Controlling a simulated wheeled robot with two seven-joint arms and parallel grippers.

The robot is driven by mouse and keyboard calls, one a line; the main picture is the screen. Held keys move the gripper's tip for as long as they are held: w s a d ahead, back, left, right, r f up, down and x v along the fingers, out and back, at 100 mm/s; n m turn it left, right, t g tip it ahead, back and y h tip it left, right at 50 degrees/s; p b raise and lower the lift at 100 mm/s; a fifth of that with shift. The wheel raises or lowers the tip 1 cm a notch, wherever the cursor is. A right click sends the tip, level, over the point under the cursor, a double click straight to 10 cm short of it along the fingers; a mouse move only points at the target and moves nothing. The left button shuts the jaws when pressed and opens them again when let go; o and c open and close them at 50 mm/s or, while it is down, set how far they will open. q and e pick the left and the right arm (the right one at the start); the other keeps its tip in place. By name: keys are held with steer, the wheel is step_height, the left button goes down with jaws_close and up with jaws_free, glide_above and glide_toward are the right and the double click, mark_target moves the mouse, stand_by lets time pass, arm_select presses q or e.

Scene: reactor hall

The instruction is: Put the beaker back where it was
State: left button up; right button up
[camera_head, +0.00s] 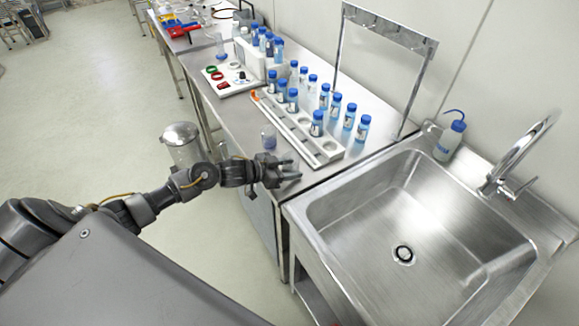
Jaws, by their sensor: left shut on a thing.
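A small clear beaker (268,137) with bluish contents shows at the front edge of the steel counter, just above my left gripper in the picture. My left gripper (287,171) is at the counter's near edge, close to the sink corner. It is shut on the beaker, though the gripper hides where the fingers meet the glass. Whether the beaker's base touches the counter cannot be told. My right gripper is not in view.
A white rack (325,154) with blue-capped bottles stands right behind the beaker on the counter (228,108). A steel sink (440,225) with a tap and a wash bottle (450,137) lies to the right. A lidded bin (182,145) stands on the floor at left.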

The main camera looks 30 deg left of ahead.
arm_select(q)
steer(key=shift+f, duration=0.15)
steer(key=o, duration=1)
steer(key=shift+o, duration=0.2)
steer(key=b+v, duration=0.2)
steer(key=v, duration=1)
